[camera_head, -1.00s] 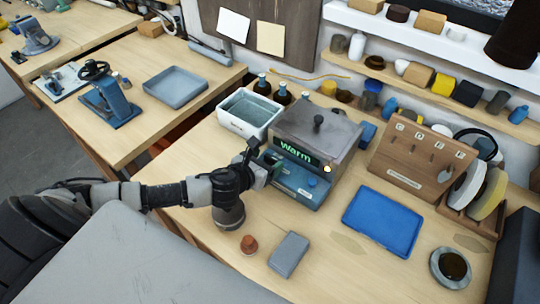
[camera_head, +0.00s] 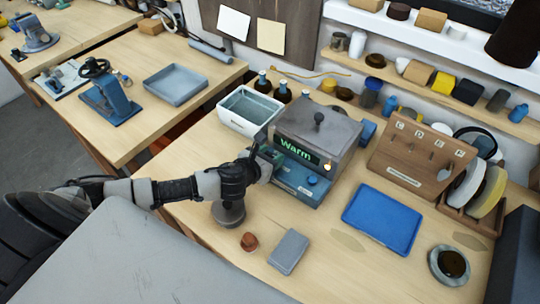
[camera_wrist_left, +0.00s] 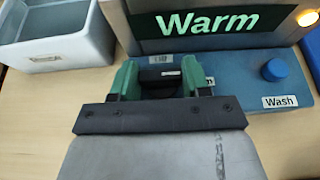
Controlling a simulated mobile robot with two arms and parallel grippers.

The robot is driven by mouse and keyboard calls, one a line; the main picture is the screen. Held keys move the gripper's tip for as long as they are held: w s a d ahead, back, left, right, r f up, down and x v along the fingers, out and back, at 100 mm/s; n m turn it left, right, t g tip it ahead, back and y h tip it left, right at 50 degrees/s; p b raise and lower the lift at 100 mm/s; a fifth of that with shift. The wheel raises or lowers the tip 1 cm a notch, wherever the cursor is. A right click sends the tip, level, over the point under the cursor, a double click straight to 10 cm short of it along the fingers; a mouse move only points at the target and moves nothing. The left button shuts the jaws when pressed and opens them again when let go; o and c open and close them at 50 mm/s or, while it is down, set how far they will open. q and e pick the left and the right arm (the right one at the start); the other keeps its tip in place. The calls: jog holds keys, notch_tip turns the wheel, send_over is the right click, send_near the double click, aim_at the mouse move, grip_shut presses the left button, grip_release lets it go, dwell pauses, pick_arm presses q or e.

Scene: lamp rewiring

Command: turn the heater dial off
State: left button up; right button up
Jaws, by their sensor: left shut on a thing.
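The heater (camera_head: 318,143) is a blue and grey box with a knobbed lid; its display (camera_head: 298,153) reads "Warm" in green and a small orange light glows beside it. In the left wrist view the display (camera_wrist_left: 208,23) also reads "Warm". My left gripper (camera_head: 270,158) is at the heater's front left. In the left wrist view its green fingers (camera_wrist_left: 160,77) are shut on a dark dial (camera_wrist_left: 160,75) on the blue base. A label behind the fingers is mostly covered. A blue knob (camera_wrist_left: 275,69) labelled "Wash" is to the right. My right gripper is not in view.
A white bin (camera_head: 247,112) with liquid stands left of the heater, with dark bottles (camera_head: 263,84) behind. A blue tray (camera_head: 383,219), a grey block (camera_head: 289,251) and a brown cork-like piece (camera_head: 249,241) lie on the table in front and to the right.

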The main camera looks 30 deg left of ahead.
pick_arm(q)
jog(key=shift+d+r+n+y+p, duration=0.1)
jog(key=shift+n+y+p, duration=0.3)
jog(key=shift+d+r+n+y+p, duration=0.1)
jog(key=shift+n+y+p, duration=0.85)
jog(key=shift+y, duration=0.25)
jog(key=n+y+p, duration=0.1)
jog(key=n+y, duration=0.1)
jog(key=n+g+y+p, duration=0.1)
jog(key=n+y, duration=0.1)
jog(key=shift+d+n+y+p, duration=0.2)
jog(key=shift+n+y+p, duration=0.1)
jog(key=shift+n+y, duration=0.1)
jog(key=n+g+y+p, duration=0.1)
jog(key=n+g+y, duration=0.2)
jog(key=shift+w+n+y, duration=0.15)
jog(key=shift+n+y, duration=0.1)
jog(key=shift+y, duration=0.05)
jog(key=shift+w+n+g+y+p, duration=0.1)
jog(key=shift+n+g+y+p, duration=0.2)
jog(key=shift+n+g+y, duration=1.4)
jog(key=shift+n+g+h, duration=0.3)
jog(key=shift+n+g, duration=0.1)
jog(key=o, duration=0.9)
